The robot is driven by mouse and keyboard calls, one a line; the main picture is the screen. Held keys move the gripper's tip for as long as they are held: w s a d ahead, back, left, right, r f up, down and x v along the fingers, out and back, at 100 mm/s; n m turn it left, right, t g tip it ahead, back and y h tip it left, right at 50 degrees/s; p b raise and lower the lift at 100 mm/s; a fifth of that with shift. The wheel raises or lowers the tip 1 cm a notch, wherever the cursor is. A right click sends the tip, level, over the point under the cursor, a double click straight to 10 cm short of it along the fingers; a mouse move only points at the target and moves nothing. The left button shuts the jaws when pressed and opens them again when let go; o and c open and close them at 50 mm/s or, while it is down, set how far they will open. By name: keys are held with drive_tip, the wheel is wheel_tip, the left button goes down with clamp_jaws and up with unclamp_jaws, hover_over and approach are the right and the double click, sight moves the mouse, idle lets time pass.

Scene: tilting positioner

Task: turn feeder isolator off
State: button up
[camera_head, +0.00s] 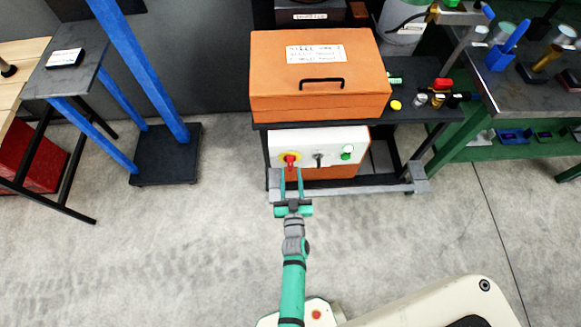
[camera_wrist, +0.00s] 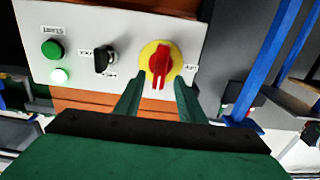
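The feeder isolator is probably the red rotary handle on a yellow disc (camera_head: 290,159) at the left end of a white control panel (camera_head: 330,143). It also shows in the wrist view (camera_wrist: 160,62), where the red grip stands roughly upright. My gripper (camera_head: 291,172) is just in front of the handle. In the wrist view its two green fingers (camera_wrist: 158,92) are apart, one to each side below the red handle, with a gap between them. Whether they touch the handle cannot be told. The label beside the handle is only partly readable.
The panel also bears a black selector switch (camera_wrist: 103,59) and green buttons (camera_wrist: 52,49). An orange lidded box (camera_head: 318,80) sits above the panel. A grey bar (camera_head: 350,191) runs low in front. Blue posts (camera_head: 140,65) stand to the left. The floor in front is clear.

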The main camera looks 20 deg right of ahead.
sight(291, 166)
drive_tip(key=shift+x, duration=1.65)
drive_tip(key=shift+d, duration=0.1)
clamp_jaws()
